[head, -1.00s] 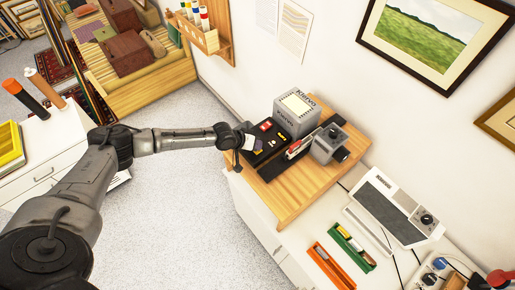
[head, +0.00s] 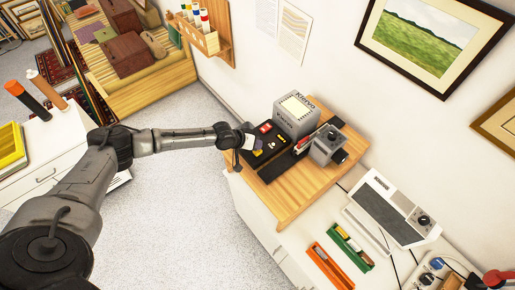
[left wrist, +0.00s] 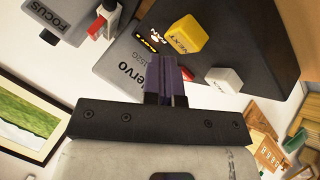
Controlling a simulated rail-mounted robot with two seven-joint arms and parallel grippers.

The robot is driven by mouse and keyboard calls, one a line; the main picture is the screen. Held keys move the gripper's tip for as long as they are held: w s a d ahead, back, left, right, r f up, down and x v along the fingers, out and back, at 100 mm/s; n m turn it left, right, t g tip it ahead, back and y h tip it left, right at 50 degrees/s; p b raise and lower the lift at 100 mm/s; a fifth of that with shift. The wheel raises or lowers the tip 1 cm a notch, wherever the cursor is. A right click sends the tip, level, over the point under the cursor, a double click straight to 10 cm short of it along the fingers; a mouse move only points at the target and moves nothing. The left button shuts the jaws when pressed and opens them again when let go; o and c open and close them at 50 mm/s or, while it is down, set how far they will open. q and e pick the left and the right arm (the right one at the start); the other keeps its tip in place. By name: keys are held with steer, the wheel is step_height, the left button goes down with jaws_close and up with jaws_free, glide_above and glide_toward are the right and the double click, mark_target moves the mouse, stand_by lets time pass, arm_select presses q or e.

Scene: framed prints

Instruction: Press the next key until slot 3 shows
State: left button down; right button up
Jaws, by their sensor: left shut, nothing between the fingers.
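The black control box (head: 266,141) sits on the wooden board beside the grey projector. In the left wrist view, its sloped top (left wrist: 245,38) carries a yellow key (left wrist: 184,36) marked NEXT, a white key (left wrist: 224,79) and a small lit readout (left wrist: 152,38); I cannot read a slot number there. The grey viewer (head: 296,115) has a pale lit screen on top. My left gripper (head: 249,146) is shut and empty at the control box's near edge. In the left wrist view its purple fingers (left wrist: 170,68) appear apart from the yellow key. My right gripper is not in view.
A grey unit (left wrist: 62,18) marked FOCUS and a dark rail with a red-and-white piece stand beside the viewer. A light grey device (head: 392,208), a green tray (head: 351,247) and an orange tray (head: 330,267) lie to the right. The wall is close behind.

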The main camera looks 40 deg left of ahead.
arm_select(q)
steer(key=shift+r, duration=0.3)
steer(key=shift+r+p, duration=0.45)
steer(key=shift+p, duration=0.1)
step_height(320, 180, up, 4)
steer(key=p, duration=0.3)
stand_by(0.7)
